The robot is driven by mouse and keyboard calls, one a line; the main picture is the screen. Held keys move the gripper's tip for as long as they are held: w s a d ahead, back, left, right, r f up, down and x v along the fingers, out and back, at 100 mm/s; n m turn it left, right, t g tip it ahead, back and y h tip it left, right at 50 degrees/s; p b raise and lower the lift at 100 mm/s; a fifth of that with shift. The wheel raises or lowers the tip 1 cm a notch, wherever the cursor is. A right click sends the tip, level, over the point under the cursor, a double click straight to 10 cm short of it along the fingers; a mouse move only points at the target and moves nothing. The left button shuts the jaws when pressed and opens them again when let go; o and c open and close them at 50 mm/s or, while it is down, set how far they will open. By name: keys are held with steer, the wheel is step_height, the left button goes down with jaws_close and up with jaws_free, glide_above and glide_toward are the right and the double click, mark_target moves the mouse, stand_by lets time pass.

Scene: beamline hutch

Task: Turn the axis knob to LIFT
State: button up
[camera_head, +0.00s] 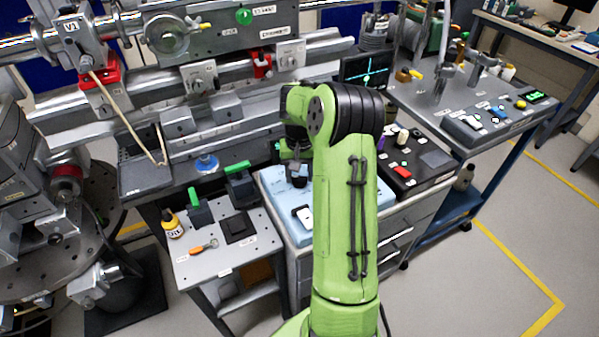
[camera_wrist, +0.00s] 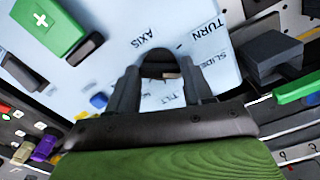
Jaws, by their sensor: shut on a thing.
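In the wrist view the dark axis knob (camera_wrist: 158,56) stands on the light-blue panel (camera_wrist: 120,20), between the two dark fingers of my gripper (camera_wrist: 160,80). My gripper is shut on the knob. The labels AXIS (camera_wrist: 148,36), TURN (camera_wrist: 207,36), SLIDE (camera_wrist: 203,58) and TILT (camera_wrist: 170,98) are printed around it. I cannot read a LIFT label, and the knob's pointer direction is not clear. In the head view my gripper (camera_head: 298,172) points down over the light-blue panel (camera_head: 274,186), and my arm hides part of it.
A grey plate (camera_head: 205,262) to the left carries green-handled clamps (camera_head: 238,170), a yellow bottle (camera_head: 172,224) and an orange-handled tool (camera_head: 203,248). A black control box (camera_head: 425,170) lies to the right of my arm. Rails and a monitor (camera_head: 367,68) stand behind.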

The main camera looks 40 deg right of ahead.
mark_target(299, 177)
steer(key=m+p, duration=0.1)
steer(key=m, duration=0.5)
steer(key=shift+m, duration=0.3)
stand_by(0.4)
steer(key=o, duration=1)
steer(key=shift+o, duration=0.2)
steer(key=shift+r, duration=0.15)
step_height(299, 177, up, 16)
steer(key=p, duration=0.4)
steer(key=shift+f, duration=0.25)
